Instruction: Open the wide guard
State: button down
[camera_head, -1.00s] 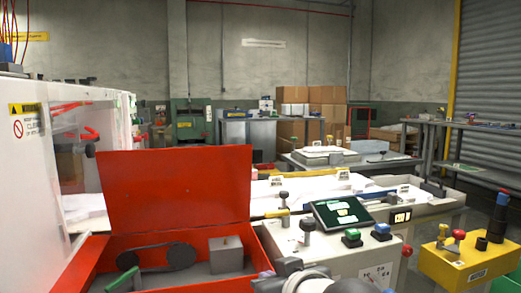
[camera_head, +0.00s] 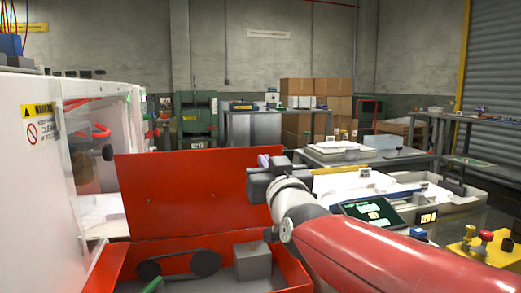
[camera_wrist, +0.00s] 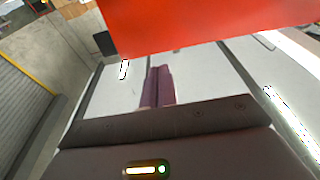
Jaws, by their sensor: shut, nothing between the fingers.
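A wide red panel (camera_head: 190,195), which I take for the wide guard, stands raised and tilted slightly back over an open red box (camera_head: 100,270) in the head view. Inside the box are a dark belt on two pulleys (camera_head: 180,265) and a grey block (camera_head: 252,262). My gripper (camera_head: 264,160) is at the panel's upper right corner, with its fingers shut and empty. In the wrist view the purple fingers (camera_wrist: 157,86) are together, and the red panel (camera_wrist: 200,25) crosses the top. I cannot tell whether they touch it.
A white machine enclosure (camera_head: 35,190) with a warning label stands close on the left. A control screen (camera_head: 370,212) and white trays (camera_head: 440,200) lie to the right, beside a yellow button box (camera_head: 480,250). Workbenches and cardboard boxes (camera_head: 310,100) are farther back.

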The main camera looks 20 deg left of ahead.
aim_at(256, 147)
jog(key=p+x, duration=0.1)
jog(key=x, duration=0.4)
jog(key=shift+w+a, duration=0.2)
jog(key=shift+w, duration=0.15)
jog(key=shift+w, duration=0.1)
jog(key=x, duration=0.7)
jog(key=shift+a, duration=0.1)
